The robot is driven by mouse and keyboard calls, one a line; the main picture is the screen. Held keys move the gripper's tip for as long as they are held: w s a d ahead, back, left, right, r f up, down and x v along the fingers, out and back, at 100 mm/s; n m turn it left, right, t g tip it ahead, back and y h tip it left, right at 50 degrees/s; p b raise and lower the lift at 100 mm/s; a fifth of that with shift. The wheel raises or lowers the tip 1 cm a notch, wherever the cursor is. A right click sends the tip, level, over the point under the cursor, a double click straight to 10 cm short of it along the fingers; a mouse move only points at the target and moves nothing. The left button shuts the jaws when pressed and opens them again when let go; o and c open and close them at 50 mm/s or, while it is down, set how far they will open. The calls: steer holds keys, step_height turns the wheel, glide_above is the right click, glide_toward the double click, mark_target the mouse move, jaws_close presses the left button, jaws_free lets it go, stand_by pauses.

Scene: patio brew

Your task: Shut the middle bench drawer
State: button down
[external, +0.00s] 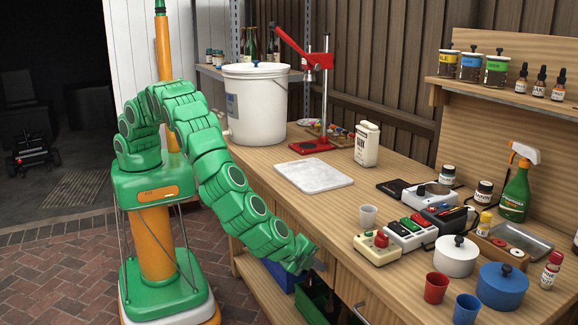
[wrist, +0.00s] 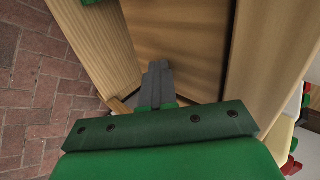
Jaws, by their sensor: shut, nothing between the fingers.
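The wooden bench (external: 330,215) runs from the back left to the front right, with drawer fronts below its top. My gripper (external: 313,259) is low at the bench's front side, just below the top's edge, and hides part of the front there. In the wrist view my gripper (wrist: 157,75) has its two grey fingers together with nothing between them, in front of a shaded brown wooden panel (wrist: 180,35). I cannot tell whether the fingers touch it. A drawer front with a metal handle (external: 360,313) shows right of my gripper. How far the middle drawer stands out is not clear.
A blue box and a green crate (external: 312,299) with bottles sit on the lower shelf (external: 262,292). Pots, cups and small devices crowd the bench top's right part. A white bucket (external: 256,105) and a red press (external: 312,146) stand farther back. Brick floor (wrist: 35,100) lies left, clear.

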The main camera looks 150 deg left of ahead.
steer(key=d+f+v, duration=0.2)
steer(key=v, duration=1.1)
steer(key=s+d+r+n+g+h, duration=0.1)
steer(key=s+d+r+h, duration=0.15)
steer(key=s+r, duration=0.85)
steer(key=s+d+r+n+g+h, duration=0.1)
steer(key=s+d+r, duration=0.2)
steer(key=s+r, duration=0.8)
steer(key=s+d+r+h, duration=0.1)
steer(key=s+d+h, duration=0.1)
steer(key=s+d, duration=0.4)
steer(key=s+d+r+m+h, duration=0.1)
steer(key=s+d, duration=0.6)
steer(key=s, duration=0.8)
steer(key=s+d+r+m+h, duration=0.1)
steer(key=s+d+r+h, duration=0.1)
steer(key=s+d, duration=0.4)
steer(key=s+h, duration=0.1)
steer(key=s, duration=0.3)
steer(key=shift+s+d, duration=0.2)
steer(key=shift+s, duration=0.2)
